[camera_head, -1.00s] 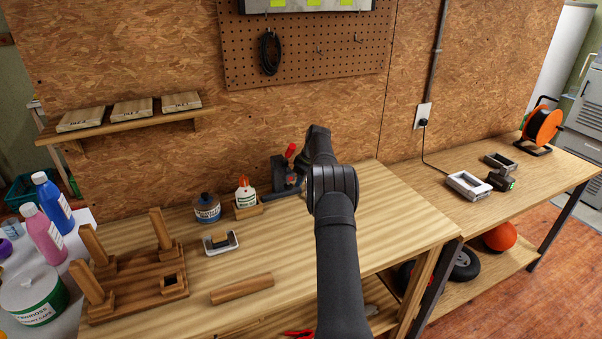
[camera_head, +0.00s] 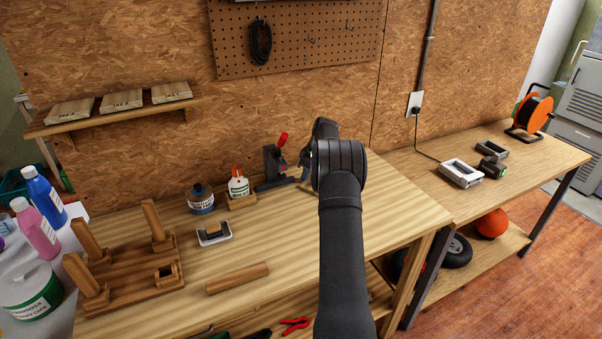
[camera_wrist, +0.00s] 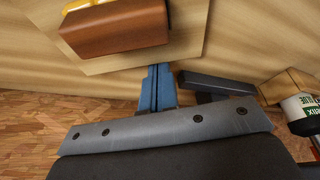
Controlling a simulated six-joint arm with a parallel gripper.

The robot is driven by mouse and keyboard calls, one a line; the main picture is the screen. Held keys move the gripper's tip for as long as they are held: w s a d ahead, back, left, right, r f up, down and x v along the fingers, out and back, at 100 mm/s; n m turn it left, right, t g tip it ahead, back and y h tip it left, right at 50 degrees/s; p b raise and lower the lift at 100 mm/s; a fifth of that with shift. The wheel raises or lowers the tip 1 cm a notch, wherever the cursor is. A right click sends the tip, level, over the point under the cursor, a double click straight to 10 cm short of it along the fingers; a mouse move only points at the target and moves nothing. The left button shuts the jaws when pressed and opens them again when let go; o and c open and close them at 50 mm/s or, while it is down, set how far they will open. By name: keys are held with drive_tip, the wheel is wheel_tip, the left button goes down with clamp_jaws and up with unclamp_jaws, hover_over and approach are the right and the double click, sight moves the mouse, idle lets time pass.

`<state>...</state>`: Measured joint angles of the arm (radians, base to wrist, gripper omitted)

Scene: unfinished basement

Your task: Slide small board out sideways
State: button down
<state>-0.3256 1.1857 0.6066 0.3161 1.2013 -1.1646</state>
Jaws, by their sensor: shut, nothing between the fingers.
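A small light board (camera_wrist: 188,48) lies flat at the top of the wrist view, with a brown wooden block (camera_wrist: 115,32) resting on it. A yellow item (camera_wrist: 80,5) shows partly at the block's top edge. My gripper (camera_wrist: 157,72) is shut and empty, its blue fingers pointing at the board's near edge. The tips meet that edge in the picture; whether they touch it I cannot tell. In the head view my arm hides the board and block, and only a bit of my gripper (camera_head: 305,163) shows beside the arm.
A dark clamp (camera_head: 272,165) with a red handle stands left of my gripper. A glue bottle (camera_head: 238,184) on a wooden block, a blue jar (camera_head: 200,198), a tape holder (camera_head: 214,234) and a wooden bar (camera_head: 237,278) are on the bench.

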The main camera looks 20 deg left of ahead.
sight(297, 178)
drive_tip(key=shift+d, duration=0.3)
drive_tip(key=a, duration=0.4)
drive_tip(key=shift+w+a, duration=0.2)
drive_tip(key=shift+w, duration=0.1)
drive_tip(key=v, duration=1)
drive_tip(key=shift+d, duration=0.2)
